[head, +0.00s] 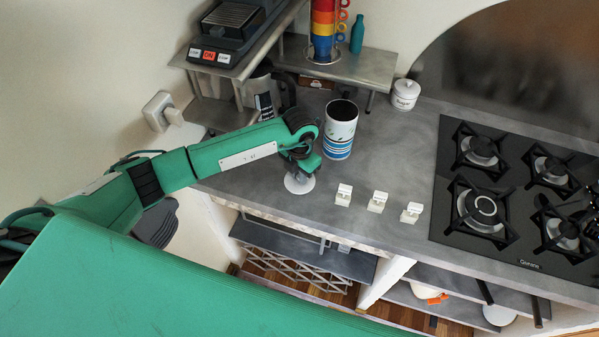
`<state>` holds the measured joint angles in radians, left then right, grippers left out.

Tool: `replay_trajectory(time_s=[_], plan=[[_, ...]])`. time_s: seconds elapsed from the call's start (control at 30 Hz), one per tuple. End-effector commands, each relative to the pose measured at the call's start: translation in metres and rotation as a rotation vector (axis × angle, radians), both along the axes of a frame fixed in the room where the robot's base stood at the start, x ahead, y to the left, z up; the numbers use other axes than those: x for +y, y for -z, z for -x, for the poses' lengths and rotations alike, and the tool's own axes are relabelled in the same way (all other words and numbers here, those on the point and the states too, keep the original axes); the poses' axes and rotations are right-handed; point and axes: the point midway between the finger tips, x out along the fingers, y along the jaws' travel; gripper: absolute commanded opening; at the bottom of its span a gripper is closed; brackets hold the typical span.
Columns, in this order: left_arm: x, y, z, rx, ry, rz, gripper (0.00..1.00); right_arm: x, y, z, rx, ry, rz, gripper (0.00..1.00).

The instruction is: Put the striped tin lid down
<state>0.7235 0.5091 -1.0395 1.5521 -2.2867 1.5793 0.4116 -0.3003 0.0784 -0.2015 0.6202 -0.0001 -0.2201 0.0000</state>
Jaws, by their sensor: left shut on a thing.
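The striped tin (340,131) stands upright on the grey counter, white with blue bands, its top open and dark inside. My left gripper (301,170) is just left of the tin and low over the counter, pointing down. It is shut on the striped tin lid (298,185), a white disc partly hidden under the gripper. I cannot tell whether the lid touches the counter. The lid is beside the tin, not on it. My right gripper is not in view.
Three small white blocks (377,201) line the front of the counter (390,150). A gas hob (515,195) is at right. A white sugar jar (405,94) stands behind. A metal shelf (350,68) holds stacked colored cups (323,30) and a teal bottle (357,35).

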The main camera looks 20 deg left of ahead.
Motion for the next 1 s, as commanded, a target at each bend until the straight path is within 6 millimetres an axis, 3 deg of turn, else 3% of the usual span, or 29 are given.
replay_trajectory(time_s=[0.1,0.13,0.2,0.23,0.67,1.0], plan=[[0.000,0.005,0.000,0.000,0.000,0.000,0.00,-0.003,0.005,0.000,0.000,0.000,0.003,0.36],[0.000,0.003,0.000,0.000,0.000,0.000,0.23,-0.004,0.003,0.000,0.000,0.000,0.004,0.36],[0.000,0.003,0.000,0.000,0.000,0.000,0.37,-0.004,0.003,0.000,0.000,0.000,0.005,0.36],[0.000,0.003,0.000,0.000,0.000,0.000,0.39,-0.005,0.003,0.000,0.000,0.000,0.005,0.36],[0.000,-0.007,-0.001,-0.003,0.001,0.001,0.39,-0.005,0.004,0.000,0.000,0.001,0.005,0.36],[0.000,-0.078,-0.001,-0.005,0.001,0.001,0.39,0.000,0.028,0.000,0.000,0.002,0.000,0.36]])
